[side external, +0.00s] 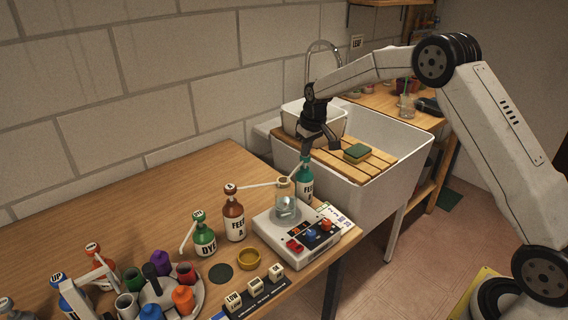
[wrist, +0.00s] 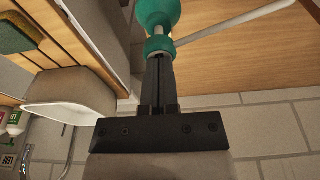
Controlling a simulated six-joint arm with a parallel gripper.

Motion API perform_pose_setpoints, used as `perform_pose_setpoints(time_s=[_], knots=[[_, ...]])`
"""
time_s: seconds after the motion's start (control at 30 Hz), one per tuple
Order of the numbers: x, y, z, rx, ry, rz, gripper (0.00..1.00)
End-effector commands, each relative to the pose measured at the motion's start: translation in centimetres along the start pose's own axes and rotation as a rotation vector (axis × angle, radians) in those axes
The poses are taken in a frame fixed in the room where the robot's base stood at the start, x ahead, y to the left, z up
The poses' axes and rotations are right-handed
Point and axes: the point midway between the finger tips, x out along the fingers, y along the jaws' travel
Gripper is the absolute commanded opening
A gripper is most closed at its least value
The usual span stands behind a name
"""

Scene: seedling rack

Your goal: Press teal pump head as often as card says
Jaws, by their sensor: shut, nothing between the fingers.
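The teal pump bottle (side external: 305,185) stands upright at the table's right end, behind the scale. My gripper (side external: 304,153) is above it, pointing down, with its fingers shut and empty. In the wrist view the shut fingertips (wrist: 158,54) are at the teal pump head (wrist: 158,45), with a long white spout (wrist: 235,22) running off to the right. They look in contact, but I cannot tell how far the head is pressed. A glass jar (side external: 286,207) sits on the scale near the spout end. A white card (side external: 337,214) lies behind the scale; its writing is unreadable.
The white scale (side external: 293,240) has coloured buttons. A brown FEED A bottle (side external: 234,216) and green DYE bottle (side external: 203,238) stand left of it. The sink (side external: 376,185) with a slatted board and sponge (side external: 357,152) is right. Free table lies at back left.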

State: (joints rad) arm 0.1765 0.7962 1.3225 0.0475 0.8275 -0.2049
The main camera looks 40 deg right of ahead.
Motion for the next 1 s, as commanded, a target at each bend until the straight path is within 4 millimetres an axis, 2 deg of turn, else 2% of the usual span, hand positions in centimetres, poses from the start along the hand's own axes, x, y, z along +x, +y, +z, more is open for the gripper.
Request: perform_pose_setpoints(time_s=[0.5, 1.0], knots=[[-2.1, 0.0, -0.4, 0.0, 0.001, 0.0, 0.0], [-2.3, 0.0, -0.5, 0.0, 0.001, 0.0, 0.0]])
